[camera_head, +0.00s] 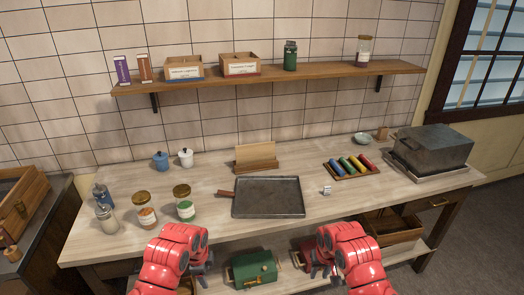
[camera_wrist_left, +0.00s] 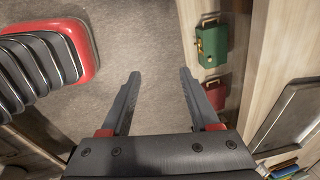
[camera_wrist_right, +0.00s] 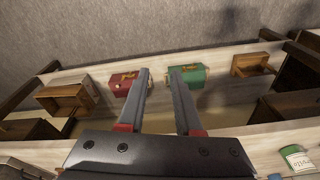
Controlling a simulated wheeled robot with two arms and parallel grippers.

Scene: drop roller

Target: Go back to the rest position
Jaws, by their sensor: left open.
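My left gripper (camera_wrist_left: 159,75) is open and empty in the left wrist view, with its two black fingers apart above the floor in front of the bench. My right gripper (camera_wrist_right: 158,76) is also open, with a narrower gap and nothing between its fingers. In the head view both red arms are at the bench's front edge, and their fingers are mostly hidden. A wooden tray (camera_head: 377,170) with several coloured rollers lies on the bench (camera_head: 110,180) at the right. A dark metal tray (camera_head: 268,197) lies mid-bench, away from both grippers.
A green box (camera_head: 252,270) and a red box (camera_wrist_right: 124,84) stand on the lower shelf near my grippers. Jars (camera_head: 144,216) stand front left on the bench. A grey metal box (camera_head: 432,146) stands at the right. A wall shelf (camera_head: 270,77) runs above.

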